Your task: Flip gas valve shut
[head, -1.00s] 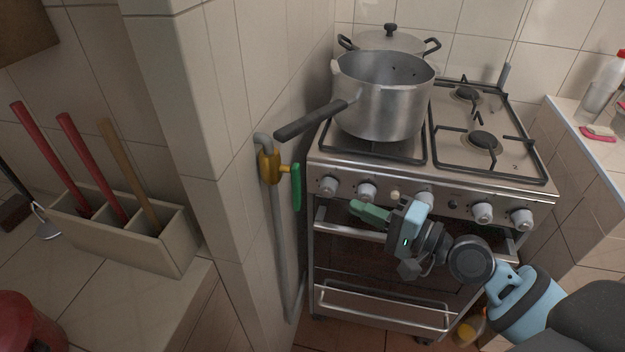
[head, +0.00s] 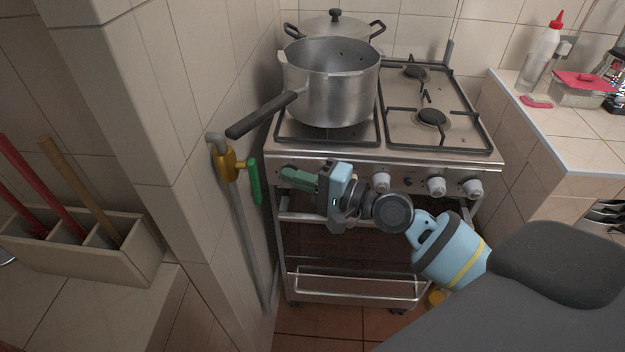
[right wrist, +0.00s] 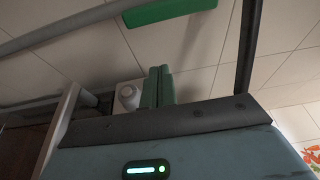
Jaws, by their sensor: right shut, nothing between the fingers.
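The gas valve (head: 226,163) is a yellow fitting on a grey pipe along the tiled wall, left of the stove. Its green handle (head: 254,181) hangs roughly vertical, parallel to the pipe. The green handle also shows at the top of the right wrist view (right wrist: 170,11). My right gripper (head: 286,176) has green fingers that are shut and empty. It points left toward the handle, a short gap to its right, in front of the stove's knob panel. The fingers show together in the right wrist view (right wrist: 158,86). My left gripper is not in view.
A stove (head: 440,151) stands right behind my right gripper, with knobs on its front. A pot (head: 335,95) sits on it, its long dark handle (head: 262,113) reaching over near the valve. A divided box (head: 130,258) holds sticks at left.

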